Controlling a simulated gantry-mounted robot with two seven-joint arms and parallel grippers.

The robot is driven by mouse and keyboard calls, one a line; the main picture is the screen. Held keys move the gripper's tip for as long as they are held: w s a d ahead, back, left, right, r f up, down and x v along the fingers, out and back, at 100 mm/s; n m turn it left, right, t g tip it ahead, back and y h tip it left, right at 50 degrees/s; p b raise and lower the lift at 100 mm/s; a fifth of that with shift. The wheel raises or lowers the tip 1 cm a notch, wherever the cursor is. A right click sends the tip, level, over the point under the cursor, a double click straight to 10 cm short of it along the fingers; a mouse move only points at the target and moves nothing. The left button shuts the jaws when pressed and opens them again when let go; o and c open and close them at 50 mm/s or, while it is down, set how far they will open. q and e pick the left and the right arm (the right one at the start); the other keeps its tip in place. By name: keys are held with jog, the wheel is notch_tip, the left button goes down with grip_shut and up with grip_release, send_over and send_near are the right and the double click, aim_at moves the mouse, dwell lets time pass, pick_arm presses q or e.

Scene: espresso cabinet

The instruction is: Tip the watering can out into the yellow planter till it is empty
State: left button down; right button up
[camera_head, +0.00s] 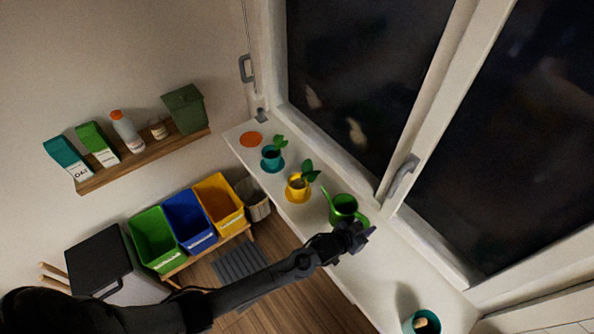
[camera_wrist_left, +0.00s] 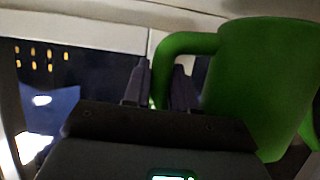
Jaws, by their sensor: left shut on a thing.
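The green watering can (camera_head: 345,205) stands on the white windowsill, apparently upright, its spout pointing up-left toward the plants. My left gripper (camera_head: 360,236) is at the can's handle side. In the left wrist view the fingers (camera_wrist_left: 160,88) are shut around the green handle, and the can (camera_wrist_left: 262,75) fills the right of the picture. The yellow planter (camera_head: 297,187) holds a leafy plant and stands on a yellow saucer, up and left of the can. Whether there is water in the can cannot be seen. My right gripper is not in view.
A teal planter (camera_head: 270,157) and an orange disc (camera_head: 251,139) are farther along the sill (camera_head: 385,268). A teal pot (camera_head: 424,322) stands at the near end. The window frame (camera_head: 330,148) borders the sill. Coloured bins (camera_head: 187,222) stand at left.

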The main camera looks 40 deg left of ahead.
aim_at(352, 209)
pick_arm(q)
jog(key=shift+a+r, duration=0.1)
jog(key=shift+w+a+r+n+h+p, duration=0.1)
jog(key=shift+a+r+n+h+p, duration=0.15)
jog(key=shift+r, duration=0.2)
jog(key=shift+a+r+n+h+p, duration=0.1)
jog(key=shift+r+p, duration=0.2)
jog(key=shift+r, duration=0.15)
jog(key=a+r+n+p, duration=0.1)
jog(key=r, duration=0.2)
jog(key=a+r+n+h+p, duration=0.1)
jog(key=a+r, duration=0.1)
jog(key=a+r+n+h+p, duration=0.1)
jog(key=a+r, duration=0.1)
jog(key=r, duration=0.1)
jog(key=shift+w+a+r+n+t, duration=0.15)
jog(key=shift+a+r+n+t, duration=0.05)
jog(key=shift+r+n+t, duration=0.1)
jog(key=shift+a+r+n+h+p, duration=0.5)
jog(key=shift+a+r+n+h, duration=0.05)
jog(key=shift+a+r, duration=0.65)
jog(key=shift+w+a+r+n+t+h, duration=0.15)
jog(key=shift+a+r+n, duration=0.25)
jog(key=shift+r, duration=0.2)
jog(key=shift+s+a+r+n+t+h, duration=0.1)
jog(key=shift+a+r+n+t, duration=0.15)
jog(key=shift+a+r, duration=0.3)
jog(key=shift+w+a+r+n+t+h, duration=0.15)
jog(key=shift+a+r+n, duration=0.2)
jog(key=shift+r, duration=0.35)
